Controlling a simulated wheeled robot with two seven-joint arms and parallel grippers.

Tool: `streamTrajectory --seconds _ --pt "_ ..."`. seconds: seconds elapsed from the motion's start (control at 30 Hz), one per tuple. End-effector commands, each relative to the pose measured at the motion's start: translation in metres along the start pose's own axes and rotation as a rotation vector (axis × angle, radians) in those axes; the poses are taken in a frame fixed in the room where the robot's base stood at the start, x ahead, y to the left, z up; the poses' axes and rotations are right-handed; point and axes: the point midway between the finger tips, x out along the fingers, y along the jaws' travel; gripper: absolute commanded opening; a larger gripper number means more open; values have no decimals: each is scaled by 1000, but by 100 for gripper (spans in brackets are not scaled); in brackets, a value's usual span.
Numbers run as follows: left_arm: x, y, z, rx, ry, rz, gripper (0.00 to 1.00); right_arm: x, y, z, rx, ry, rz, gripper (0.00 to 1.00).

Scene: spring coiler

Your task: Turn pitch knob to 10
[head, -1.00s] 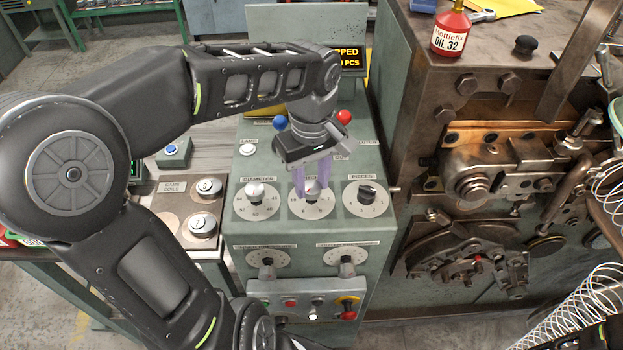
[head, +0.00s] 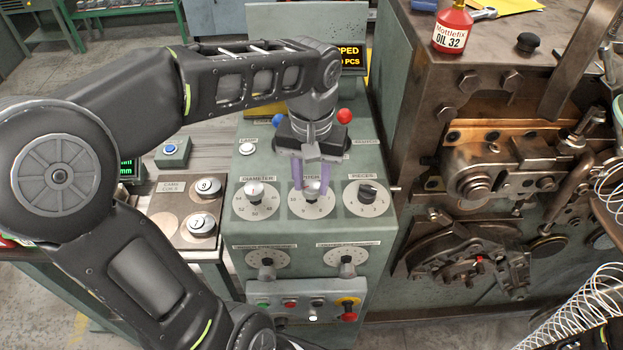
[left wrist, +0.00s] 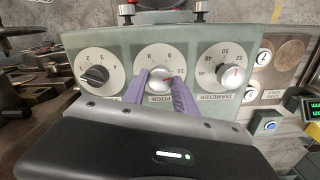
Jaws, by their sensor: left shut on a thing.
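The pitch knob (head: 312,187) is the middle one of three upper dials on the green control panel (head: 240,232). My left gripper (head: 311,190) comes from above, its purple fingers shut on the knob from both sides. In the left wrist view the silver pitch knob (left wrist: 159,78) sits between the fingertips (left wrist: 160,86). Its red mark lies on the side towards the 10 on the white dial (left wrist: 160,54). Exact alignment is hard to tell, and the fingers hide part of the dial. My right gripper is not in view.
The diameter knob (head: 254,190) and the black pieces knob (head: 367,191) stand close on either side. Two lower knobs (head: 267,260) and a button box (head: 310,300) are nearer the front. The coiler machine (head: 480,190) stands to the right.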

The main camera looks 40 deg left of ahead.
Motion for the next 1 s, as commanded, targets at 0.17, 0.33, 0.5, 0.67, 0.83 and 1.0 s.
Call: streamTrajectory --seconds 0.17,0.33,0.5,0.67,0.83,1.0 --pt "0 0 0 145 2 0 0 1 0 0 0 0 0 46" --pt "0 0 0 249 2 0 0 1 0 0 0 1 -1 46" --pt "-1 0 -1 310 2 -1 0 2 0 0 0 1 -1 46" --pt "-1 0 -1 333 2 -1 0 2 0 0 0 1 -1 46" --pt "-1 0 -1 337 2 -1 0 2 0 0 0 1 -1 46" --pt "-1 0 -1 336 3 -1 0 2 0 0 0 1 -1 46"
